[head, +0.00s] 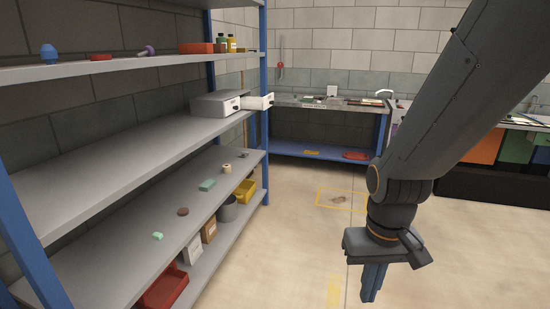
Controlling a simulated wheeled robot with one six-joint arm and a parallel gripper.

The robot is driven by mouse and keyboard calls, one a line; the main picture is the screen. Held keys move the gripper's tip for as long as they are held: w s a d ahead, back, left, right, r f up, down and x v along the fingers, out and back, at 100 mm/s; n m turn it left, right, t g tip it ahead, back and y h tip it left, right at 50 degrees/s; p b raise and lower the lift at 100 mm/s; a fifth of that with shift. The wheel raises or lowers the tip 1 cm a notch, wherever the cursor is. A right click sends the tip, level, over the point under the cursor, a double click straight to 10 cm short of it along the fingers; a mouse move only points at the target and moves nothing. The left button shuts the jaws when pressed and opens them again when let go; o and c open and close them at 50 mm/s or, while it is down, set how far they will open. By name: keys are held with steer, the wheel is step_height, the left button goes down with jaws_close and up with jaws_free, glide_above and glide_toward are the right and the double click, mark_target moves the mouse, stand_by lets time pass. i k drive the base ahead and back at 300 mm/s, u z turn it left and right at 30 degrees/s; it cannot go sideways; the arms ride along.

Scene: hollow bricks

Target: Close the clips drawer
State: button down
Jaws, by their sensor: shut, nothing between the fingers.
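A grey drawer cabinet (212,105) stands on the middle shelf at the shelf's far end. One white-fronted drawer (259,101) juts out to the right beyond the cabinet body, so it is open. Another white drawer front (231,106) beside it sits close against the cabinet. Their labels are too small to read, so I cannot tell which one is the clips drawer. My gripper (371,292) hangs fingers down over the floor at the right, shut and empty. It is well apart from the drawers, nearer to me.
The shelf rack (120,165) with blue posts fills the left side. Its lower shelf (140,255) holds several small items, and bins stand beneath. A workbench (325,103) stands at the back. The floor (285,235) between rack and arm is clear.

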mark_target(256, 100)
steer(key=z, duration=0.05)
steer(key=i, duration=3.8)
steer(key=u, duration=0.1)
